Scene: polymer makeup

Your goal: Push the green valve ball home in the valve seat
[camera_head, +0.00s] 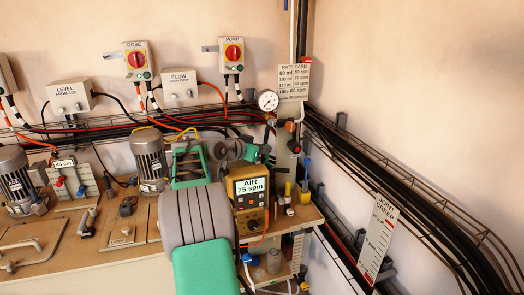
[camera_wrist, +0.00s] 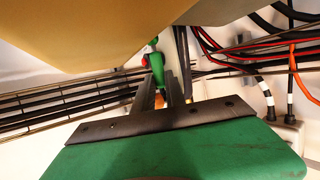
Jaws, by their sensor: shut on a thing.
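In the wrist view, my gripper (camera_wrist: 162,82) reaches away from its dark crossbar and green palm. Its two dark fingers are shut on a small green piece, which I take for the green valve ball (camera_wrist: 156,63). Only part of the piece shows, and its round shape is not clear. A small red part shows just left of it. In the head view, my green and grey arm reaches toward the bench's back right; the fingertips and the ball cannot be made out there. I cannot pick out the valve seat in either view.
A yellow AIR display unit (camera_head: 250,190) stands right of my arm. A pressure gauge (camera_head: 268,100) and a rate card (camera_head: 294,82) are on the wall side behind. Motors (camera_head: 149,158) stand at left. A large tan surface (camera_wrist: 100,30) hangs close over the wrist view. Cables line the walls.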

